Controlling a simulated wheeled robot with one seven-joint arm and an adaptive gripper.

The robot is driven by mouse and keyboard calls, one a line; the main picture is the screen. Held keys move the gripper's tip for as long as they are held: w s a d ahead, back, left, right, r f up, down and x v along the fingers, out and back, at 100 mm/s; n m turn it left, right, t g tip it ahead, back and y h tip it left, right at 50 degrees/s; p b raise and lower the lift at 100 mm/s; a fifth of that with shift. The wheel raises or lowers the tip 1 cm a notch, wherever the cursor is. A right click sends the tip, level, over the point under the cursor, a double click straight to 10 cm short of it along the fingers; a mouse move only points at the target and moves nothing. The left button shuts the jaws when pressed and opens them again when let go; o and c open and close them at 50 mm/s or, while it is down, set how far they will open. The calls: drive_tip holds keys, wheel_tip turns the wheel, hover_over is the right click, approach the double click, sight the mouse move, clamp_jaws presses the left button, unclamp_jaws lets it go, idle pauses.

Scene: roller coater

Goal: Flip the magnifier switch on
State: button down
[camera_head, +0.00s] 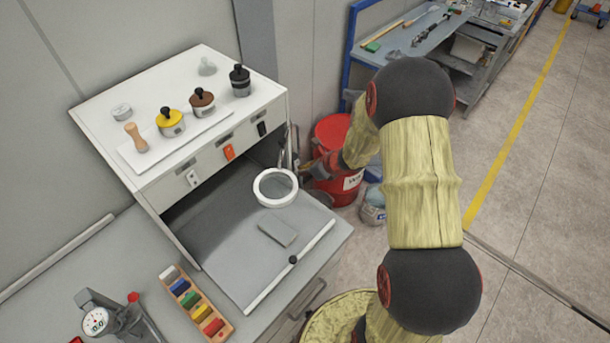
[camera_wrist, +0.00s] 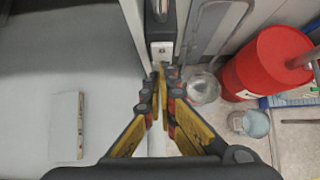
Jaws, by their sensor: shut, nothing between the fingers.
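The magnifier (camera_head: 261,193), a white ring with a lens, stands over the grey bed of the coater at its right side. Its dark arm (camera_head: 284,152) rises behind it along the cabinet's right end. My gripper (camera_head: 306,165) is just right of this arm, in front of the red drum. In the wrist view my gripper (camera_wrist: 161,72) is shut and empty. Its tips are close to a small pale plate (camera_wrist: 162,50) with a dark part above it. I cannot tell whether they touch. This plate may be the magnifier switch; its on or off position is not readable.
The cabinet front (camera_head: 212,163) carries a white, an orange and a black switch. Knobbed weights stand on top. A red drum (camera_wrist: 270,62) and a bucket (camera_wrist: 250,123) stand on the floor to the right. A flat block (camera_head: 277,232) lies on the bed.

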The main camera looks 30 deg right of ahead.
drive_tip(key=shift+w, duration=0.1)
idle(0.3)
drive_tip(key=shift+r+p, duration=0.4)
drive_tip(key=shift+r, duration=0.4)
